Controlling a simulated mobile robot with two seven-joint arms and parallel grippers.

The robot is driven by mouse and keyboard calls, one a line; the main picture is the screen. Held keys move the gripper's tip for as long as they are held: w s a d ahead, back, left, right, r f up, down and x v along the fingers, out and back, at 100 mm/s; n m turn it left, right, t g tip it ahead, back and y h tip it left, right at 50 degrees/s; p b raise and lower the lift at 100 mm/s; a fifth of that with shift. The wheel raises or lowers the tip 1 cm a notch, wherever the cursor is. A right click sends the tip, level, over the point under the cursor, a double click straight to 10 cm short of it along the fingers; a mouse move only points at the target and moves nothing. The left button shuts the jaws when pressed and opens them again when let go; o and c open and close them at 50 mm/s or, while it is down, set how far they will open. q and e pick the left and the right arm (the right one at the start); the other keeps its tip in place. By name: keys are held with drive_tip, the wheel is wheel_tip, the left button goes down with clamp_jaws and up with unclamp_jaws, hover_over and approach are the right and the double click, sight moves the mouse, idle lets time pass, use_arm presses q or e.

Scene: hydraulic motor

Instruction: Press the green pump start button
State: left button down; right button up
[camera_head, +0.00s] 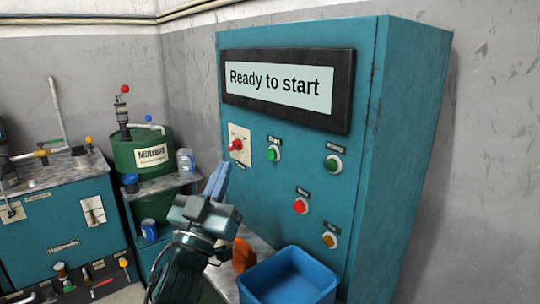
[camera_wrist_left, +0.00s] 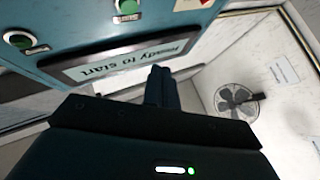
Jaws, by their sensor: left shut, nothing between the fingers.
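The teal control cabinet (camera_head: 420,130) stands right of centre, its display (camera_head: 279,87) reading "Ready to start". Two green buttons sit below it: the right one (camera_head: 333,163) has a small label that looks like "Pump", the left one (camera_head: 273,154) one like "Start". In the left wrist view, which is upside down, the pump button (camera_wrist_left: 20,40) is at the upper left and the other green button (camera_wrist_left: 127,8) at the top. My left gripper (camera_head: 218,178) is shut and empty, pointing up, below and left of both buttons and apart from them. My right gripper is out of view.
A red switch (camera_head: 236,145) is left of the buttons; a red button (camera_head: 300,206) and an orange one (camera_head: 330,240) are below. A blue bin (camera_head: 290,280) stands at the cabinet's foot. A green drum (camera_head: 140,152) and workbench (camera_head: 65,215) are left.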

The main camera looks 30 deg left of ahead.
sight(272, 154)
use_arm(q)
drive_tip(key=w+d+b, duration=0.1)
drive_tip(key=w+d, duration=0.2)
drive_tip(key=w, duration=0.4)
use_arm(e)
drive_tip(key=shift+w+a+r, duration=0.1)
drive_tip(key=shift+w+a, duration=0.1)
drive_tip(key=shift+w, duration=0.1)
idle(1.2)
use_arm(q)
drive_tip(key=shift+w, duration=0.1)
idle(0.4)
drive_tip(key=shift+w+d, duration=0.2)
drive_tip(key=shift+w, duration=0.15)
